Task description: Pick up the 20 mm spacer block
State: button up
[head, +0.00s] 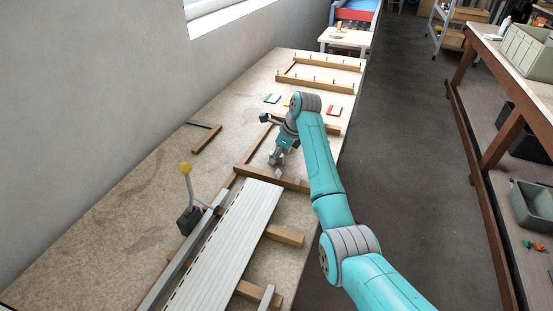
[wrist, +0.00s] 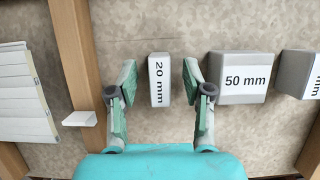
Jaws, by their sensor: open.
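The 20 mm spacer block (wrist: 159,80) is a narrow grey block with a white label reading "20 mm", seen in the wrist view. My gripper (wrist: 158,75) is open, with one green-padded finger on each side of the block and a gap on both sides. In the head view my gripper (head: 275,160) is low over the bench beside a wooden rail, and I cannot make out the 20 mm block there.
A grey 50 mm block (wrist: 240,77) stands just right of the right finger, with another labelled block (wrist: 300,74) beyond it. A wooden rail (wrist: 78,55) and a small white piece (wrist: 80,118) are left of the left finger. White slatted profiles (head: 232,240) lie on the bench.

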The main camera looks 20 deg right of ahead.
grip_shut()
jog(key=shift+r, duration=0.1)
